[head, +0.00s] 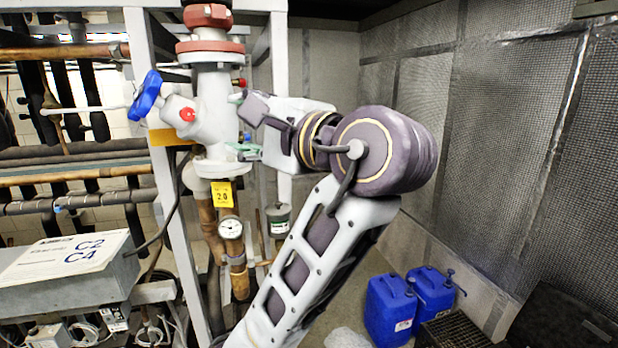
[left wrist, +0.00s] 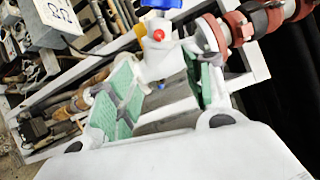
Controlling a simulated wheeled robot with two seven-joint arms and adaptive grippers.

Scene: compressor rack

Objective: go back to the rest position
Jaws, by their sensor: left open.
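My left gripper (head: 242,124) is raised beside the grey valve body (head: 211,125), its fingers pointing left towards it. The fingers are spread apart with nothing between the pads that I can make out. In the left wrist view the two green-padded fingers (left wrist: 163,90) stand wide apart, with the valve body (left wrist: 160,58) beyond them. Whether a finger touches the valve I cannot tell. The valve has a blue handwheel (head: 146,94) and a red cap (head: 187,114). My right gripper is in neither view.
A grey rack post (head: 165,190) and pipes stand close at the left. A pressure gauge (head: 230,228) hangs below the valve. Blue canisters (head: 390,308) stand on the floor at right. Space before the mesh wall (head: 500,130) is open.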

